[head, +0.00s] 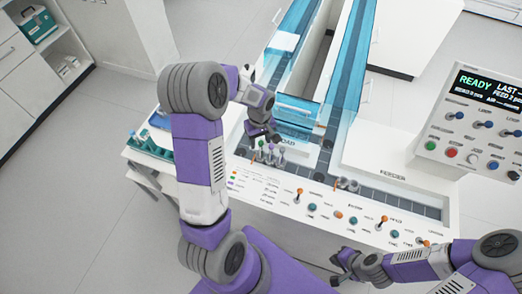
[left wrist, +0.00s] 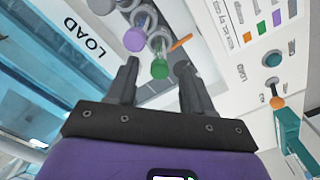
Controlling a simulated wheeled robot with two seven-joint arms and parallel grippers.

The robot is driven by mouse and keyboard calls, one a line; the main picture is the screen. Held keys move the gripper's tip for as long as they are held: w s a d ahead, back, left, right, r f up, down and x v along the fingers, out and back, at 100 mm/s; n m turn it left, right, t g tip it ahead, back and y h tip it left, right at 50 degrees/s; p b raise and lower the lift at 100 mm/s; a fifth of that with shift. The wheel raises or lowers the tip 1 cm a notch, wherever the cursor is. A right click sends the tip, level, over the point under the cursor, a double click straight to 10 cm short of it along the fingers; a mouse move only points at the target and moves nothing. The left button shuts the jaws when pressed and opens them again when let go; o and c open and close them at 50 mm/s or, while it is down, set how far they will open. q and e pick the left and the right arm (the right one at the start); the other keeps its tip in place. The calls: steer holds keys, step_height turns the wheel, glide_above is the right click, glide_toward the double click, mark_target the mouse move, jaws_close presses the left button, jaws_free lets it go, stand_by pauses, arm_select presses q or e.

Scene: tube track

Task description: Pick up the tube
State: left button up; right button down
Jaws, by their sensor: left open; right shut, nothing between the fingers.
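Several small capped tubes (head: 270,154) stand upright at the load area of the white machine. In the left wrist view one has a purple cap (left wrist: 135,39) and one a green cap (left wrist: 159,69); grey caps show at the top edge. My left gripper (head: 262,137) is open just above the tubes. In the left wrist view its fingers (left wrist: 157,68) lie either side of the green cap, with nothing held. I cannot tell whether they touch it. My right gripper (head: 343,268) is shut and empty near the front of the machine, at the lower right.
The control panel (head: 340,212) has several levers and buttons along the front. A readout box (head: 470,125) reading READY stands at the right. Blue-covered tracks (head: 345,75) run away at the back. A teal rack (head: 150,145) sits at the left.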

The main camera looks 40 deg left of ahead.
arm_select(q)
steer(key=f, duration=0.3)
steer(key=shift+s+d+f+b, duration=0.1)
steer(key=shift+d+b, duration=0.15)
steer(key=shift+b, duration=0.1)
steer(key=shift+f, duration=0.4)
steer(key=shift+r, duration=0.1)
steer(key=c, duration=0.9)
step_height(320, 180, up, 10)
steer(key=shift+r+p, duration=0.1)
steer(key=shift+p, duration=1.05)
